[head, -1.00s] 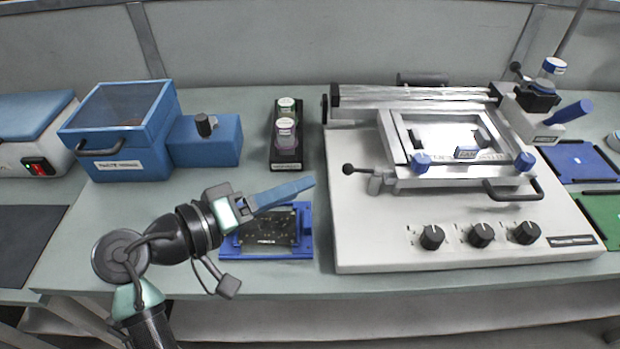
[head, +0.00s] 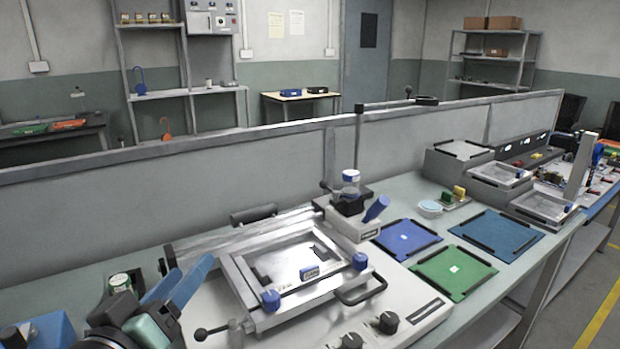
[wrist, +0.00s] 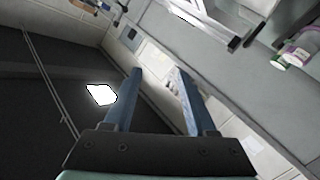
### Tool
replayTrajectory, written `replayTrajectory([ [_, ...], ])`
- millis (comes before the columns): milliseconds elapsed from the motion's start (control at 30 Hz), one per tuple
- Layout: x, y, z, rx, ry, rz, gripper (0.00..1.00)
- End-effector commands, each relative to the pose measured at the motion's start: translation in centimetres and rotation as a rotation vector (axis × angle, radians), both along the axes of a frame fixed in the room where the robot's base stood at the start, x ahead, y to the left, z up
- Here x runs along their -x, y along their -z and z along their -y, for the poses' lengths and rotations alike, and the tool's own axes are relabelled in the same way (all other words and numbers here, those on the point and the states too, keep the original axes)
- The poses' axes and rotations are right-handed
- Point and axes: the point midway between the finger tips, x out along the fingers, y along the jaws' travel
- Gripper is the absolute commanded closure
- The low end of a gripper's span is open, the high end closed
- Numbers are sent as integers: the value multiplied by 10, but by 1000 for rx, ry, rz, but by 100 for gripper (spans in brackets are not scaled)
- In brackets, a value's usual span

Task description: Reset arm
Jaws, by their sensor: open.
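My gripper (head: 192,265) shows at the lower left of the head view, its two blue fingers spread apart and pointing up and to the right. It is raised, in front of the left part of the white stencil-printer-like machine (head: 414,313). The wrist view also shows the gripper (wrist: 157,72), open with nothing between its fingers. The rest of my arm is mostly cut off by the lower left corner of the head view.
Right of the machine lie a blue mat (head: 407,237) and a green mat (head: 453,272). A grey partition (head: 270,172) runs behind the bench.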

Motion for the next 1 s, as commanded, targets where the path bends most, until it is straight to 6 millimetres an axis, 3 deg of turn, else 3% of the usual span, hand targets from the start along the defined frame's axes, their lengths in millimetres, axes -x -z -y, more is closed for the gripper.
replayTrajectory([
  [33,-9,-38,25,-89,-16,90,43],
  [100,-11,-85,50,-190,-56,215,43],
  [233,8,-170,99,-329,-126,463,43],
  [367,54,-246,145,-417,-197,723,43],
  [467,104,-294,176,-453,-256,926,43],
  [500,112,-318,177,-461,-275,955,43],
  [533,108,-333,174,-462,-276,940,43],
  [700,106,-384,173,-462,-274,932,43],
  [900,105,-437,172,-462,-274,929,43],
  [1000,105,-454,172,-461,-274,927,43],
])
